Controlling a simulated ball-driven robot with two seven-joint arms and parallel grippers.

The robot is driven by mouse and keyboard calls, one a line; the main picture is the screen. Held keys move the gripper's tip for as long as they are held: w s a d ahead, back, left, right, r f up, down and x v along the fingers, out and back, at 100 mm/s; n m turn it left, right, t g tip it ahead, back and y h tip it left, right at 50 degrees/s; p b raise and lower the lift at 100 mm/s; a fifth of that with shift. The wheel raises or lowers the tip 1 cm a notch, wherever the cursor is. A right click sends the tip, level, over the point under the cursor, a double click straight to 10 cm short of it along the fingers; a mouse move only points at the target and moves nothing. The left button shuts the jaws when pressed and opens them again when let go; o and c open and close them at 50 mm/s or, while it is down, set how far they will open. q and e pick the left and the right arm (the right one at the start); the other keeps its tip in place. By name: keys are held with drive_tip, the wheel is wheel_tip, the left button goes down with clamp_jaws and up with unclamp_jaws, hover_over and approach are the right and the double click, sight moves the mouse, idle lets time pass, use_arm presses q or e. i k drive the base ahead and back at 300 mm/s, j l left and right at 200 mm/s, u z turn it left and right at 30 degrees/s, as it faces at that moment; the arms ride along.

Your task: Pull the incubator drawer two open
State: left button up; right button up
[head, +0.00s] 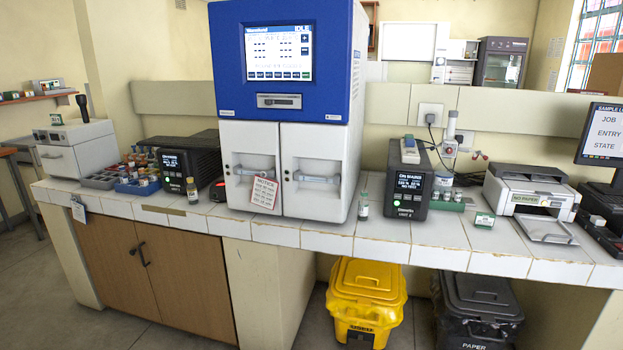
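The incubator appears to be the tall cabinet (285,100) with a blue top and a lit screen (279,53), standing on the white tiled counter. Its lower part has two white fronts side by side, a left drawer front (247,140) and a right drawer front (311,145). Each has a recessed grey handle, the left one (250,171) and the right one (317,177). Both fronts look closed. A notice tag (263,193) hangs at the left handle. I cannot read which front is number two. Neither of my grippers is in view.
Small vials (192,190) (363,205) stand on the counter (330,235) on either side of the cabinet. Black units (180,165) (408,190) flank it. A printer (530,195) stands at right. Yellow (366,300) and black (480,308) bins sit under the counter.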

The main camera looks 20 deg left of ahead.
sight(314, 154)
drive_tip(key=i+j+z, duration=0.45)
drive_tip(key=j, duration=0.25)
drive_tip(key=i+j+z, duration=0.2)
drive_tip(key=j, duration=0.25)
drive_tip(key=i+l, duration=0.05)
drive_tip(key=i, duration=0.05)
